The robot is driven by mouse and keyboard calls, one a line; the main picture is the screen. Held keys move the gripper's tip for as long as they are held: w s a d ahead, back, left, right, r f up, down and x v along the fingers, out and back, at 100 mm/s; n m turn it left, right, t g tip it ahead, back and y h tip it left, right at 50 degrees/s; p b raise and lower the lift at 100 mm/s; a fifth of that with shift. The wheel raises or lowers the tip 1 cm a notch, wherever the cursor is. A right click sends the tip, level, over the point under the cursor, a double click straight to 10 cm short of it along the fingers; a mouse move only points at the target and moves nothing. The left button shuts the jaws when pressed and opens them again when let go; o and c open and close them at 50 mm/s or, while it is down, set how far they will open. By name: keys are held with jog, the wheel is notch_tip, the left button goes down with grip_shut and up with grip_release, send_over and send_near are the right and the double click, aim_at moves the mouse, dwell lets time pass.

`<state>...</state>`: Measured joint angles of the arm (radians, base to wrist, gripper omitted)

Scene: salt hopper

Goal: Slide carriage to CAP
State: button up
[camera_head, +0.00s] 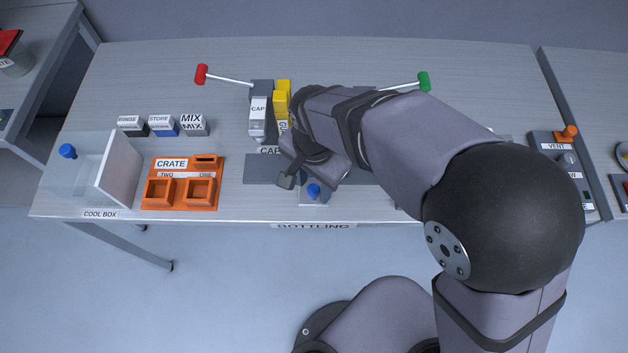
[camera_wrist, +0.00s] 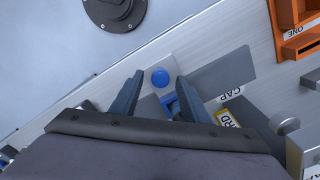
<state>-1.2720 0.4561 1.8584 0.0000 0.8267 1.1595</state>
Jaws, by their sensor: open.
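The carriage (camera_head: 314,199) is a pale block with a blue knob (camera_head: 313,190), at the front of the bench. A dark grey track strip (camera_head: 262,170) runs beside it, with a CAP label (camera_head: 269,151) to the carriage's left. In the wrist view, the blue knob (camera_wrist: 160,77) shows between the fingertips, and the CAP label (camera_wrist: 229,94) lies to the right. My gripper (camera_wrist: 160,80) is open, one finger on each side of the knob in that view. Contact with it cannot be told. My arm hides the track's right part in the head view.
A CAP-labelled station (camera_head: 259,118) and a yellow one (camera_head: 282,100) stand behind the track. A red-ended lever (camera_head: 201,75) and green-ended lever (camera_head: 424,82) stick out sideways. An orange crate (camera_head: 208,163) and clear cool box (camera_head: 118,172) are left. The front edge is close.

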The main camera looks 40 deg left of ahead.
grip_shut()
jog(key=s+a+p, duration=0.2)
jog(key=s+a, duration=0.6)
jog(key=shift+a, duration=0.1)
jog(key=shift+r, duration=0.1)
grip_release()
jog(key=shift+s, duration=0.1)
notch_tip(320, 180, up, 7)
jog(key=b, duration=0.1)
jog(key=shift+b, duration=0.35)
